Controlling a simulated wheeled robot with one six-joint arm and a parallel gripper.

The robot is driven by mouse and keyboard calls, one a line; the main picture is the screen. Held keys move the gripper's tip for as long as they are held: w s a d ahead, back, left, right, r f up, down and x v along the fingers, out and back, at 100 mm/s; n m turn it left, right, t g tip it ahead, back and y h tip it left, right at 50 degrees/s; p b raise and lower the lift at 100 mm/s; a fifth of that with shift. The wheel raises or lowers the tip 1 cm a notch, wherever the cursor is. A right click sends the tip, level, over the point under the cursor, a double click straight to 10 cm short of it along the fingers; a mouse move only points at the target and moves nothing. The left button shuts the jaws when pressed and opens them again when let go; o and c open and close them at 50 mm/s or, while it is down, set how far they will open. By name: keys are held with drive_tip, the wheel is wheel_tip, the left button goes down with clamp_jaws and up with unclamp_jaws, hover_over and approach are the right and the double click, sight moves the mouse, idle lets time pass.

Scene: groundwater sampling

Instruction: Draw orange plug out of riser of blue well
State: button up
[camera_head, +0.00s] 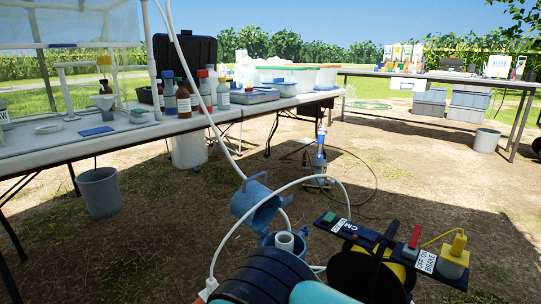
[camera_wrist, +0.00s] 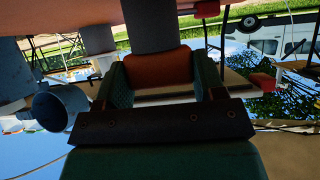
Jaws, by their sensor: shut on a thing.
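In the wrist view, the green fingers of my gripper (camera_wrist: 160,78) are shut on the orange plug (camera_wrist: 158,68). A dark grey cylinder (camera_wrist: 150,25) continues from the plug's far side; I cannot tell whether it is the plug's stem or a pipe. In the head view, the blue well (camera_head: 266,238) stands at the lower middle with its blue lid (camera_head: 258,202) swung open. A white riser (camera_head: 284,241) shows inside it, and I see no orange on its top. The lid also shows in the wrist view (camera_wrist: 62,106). My gripper and the plug are hidden in the head view.
White tubing (camera_head: 213,240) loops around the well. Another table (camera_head: 440,75) is at the back right.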

drive_tip(key=shift+r+p, duration=1.8)
drive_tip(key=shift+r, duration=0.65)
drive_tip(key=shift+w, duration=0.1)
